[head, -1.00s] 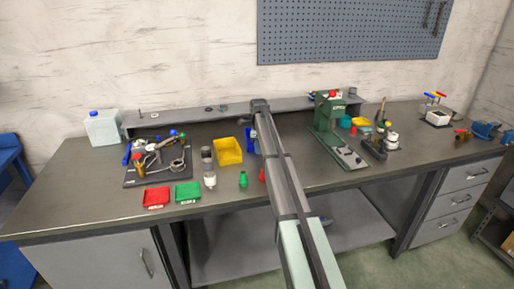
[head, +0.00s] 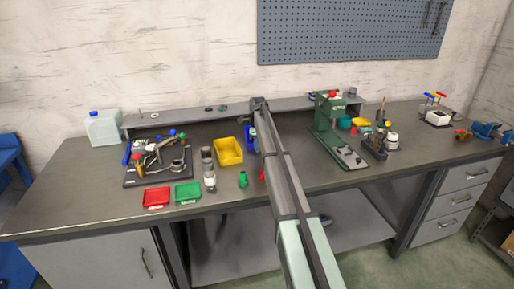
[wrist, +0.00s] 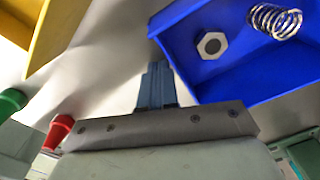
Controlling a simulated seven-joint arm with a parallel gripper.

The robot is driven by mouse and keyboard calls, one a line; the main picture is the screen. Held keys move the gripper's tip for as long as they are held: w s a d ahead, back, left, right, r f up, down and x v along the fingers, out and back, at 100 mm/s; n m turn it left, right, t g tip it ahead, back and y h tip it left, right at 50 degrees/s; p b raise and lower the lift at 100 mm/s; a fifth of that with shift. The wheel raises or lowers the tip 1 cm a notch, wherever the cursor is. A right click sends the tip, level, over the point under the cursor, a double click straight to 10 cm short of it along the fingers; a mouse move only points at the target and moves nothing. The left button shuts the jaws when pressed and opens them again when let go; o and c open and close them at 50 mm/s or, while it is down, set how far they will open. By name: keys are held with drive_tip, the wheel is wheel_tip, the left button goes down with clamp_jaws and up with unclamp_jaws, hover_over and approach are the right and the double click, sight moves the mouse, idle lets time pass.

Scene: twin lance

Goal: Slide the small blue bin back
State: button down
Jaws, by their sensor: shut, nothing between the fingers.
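The small blue bin (wrist: 225,60) fills the upper right of the wrist view. A hex nut (wrist: 211,45) and a coil spring (wrist: 276,20) are inside it. In the head view only a narrow strip of the blue bin (head: 251,139) shows, left of my arm and right of the yellow bin; the arm hides the rest. My gripper (wrist: 156,70) is shut and empty, its fingertips close beside the bin's near left wall. I cannot tell whether they touch it. In the head view the fingers are hidden behind the arm.
A yellow bin (head: 228,151) stands just left of the blue bin. A green bottle-shaped piece (head: 243,180) and a red one (head: 262,175) stand in front. A grey raised shelf (head: 190,117) runs along the back. A green press (head: 330,125) stands to the right.

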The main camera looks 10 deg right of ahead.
drive_tip(key=shift+w, duration=0.1)
drive_tip(key=shift+w, duration=0.95)
drive_tip(key=shift+w+d, duration=0.15)
drive_tip(key=shift+w, duration=0.85)
drive_tip(key=shift+w, duration=0.1)
drive_tip(key=shift+w, duration=0.5)
drive_tip(key=shift+s, duration=0.15)
drive_tip(key=shift+s, duration=0.25)
drive_tip(key=shift+r, duration=0.15)
